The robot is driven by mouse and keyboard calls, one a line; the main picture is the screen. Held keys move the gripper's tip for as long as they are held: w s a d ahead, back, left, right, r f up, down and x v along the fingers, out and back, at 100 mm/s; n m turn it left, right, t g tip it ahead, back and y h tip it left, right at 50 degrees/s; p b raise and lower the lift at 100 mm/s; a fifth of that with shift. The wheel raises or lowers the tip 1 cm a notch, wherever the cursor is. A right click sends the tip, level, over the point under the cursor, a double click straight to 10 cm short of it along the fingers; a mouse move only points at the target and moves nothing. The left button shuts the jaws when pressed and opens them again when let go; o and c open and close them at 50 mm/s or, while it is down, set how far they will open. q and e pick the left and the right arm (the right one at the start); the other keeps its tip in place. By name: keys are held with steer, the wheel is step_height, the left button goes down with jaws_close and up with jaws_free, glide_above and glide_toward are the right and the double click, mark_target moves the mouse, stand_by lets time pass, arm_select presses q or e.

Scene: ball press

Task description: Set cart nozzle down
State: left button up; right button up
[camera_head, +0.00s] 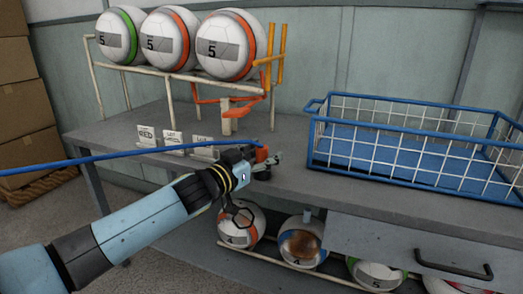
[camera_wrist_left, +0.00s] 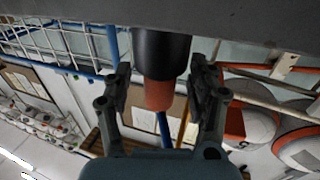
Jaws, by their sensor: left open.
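The cart nozzle shows as a small orange piece (camera_head: 262,153) at the front edge of the grey bench, at the end of a blue hose (camera_head: 120,155). In the left wrist view the nozzle (camera_wrist_left: 160,58) has a black body and an orange end, and lies between my fingers with gaps on both sides. My left gripper (camera_head: 266,164) is open at the bench's front edge, around the nozzle but not closed on it. Its two dark fingers (camera_wrist_left: 162,92) stand apart in the wrist view. My right gripper is not in view.
A blue-rimmed wire basket (camera_head: 318,152) stands on the bench (camera_head: 290,185) at right. A rack (camera_head: 160,72) holds balls at back left, with small label cards (camera_head: 172,138) in front. More balls (camera_head: 301,246) lie on a lower shelf. Cardboard boxes (camera_head: 22,105) stand at far left.

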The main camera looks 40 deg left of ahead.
arm_select(q)
steer(key=shift+f, duration=0.15)
steer(key=shift+c, duration=0.2)
jaws_close()
stand_by(0.5)
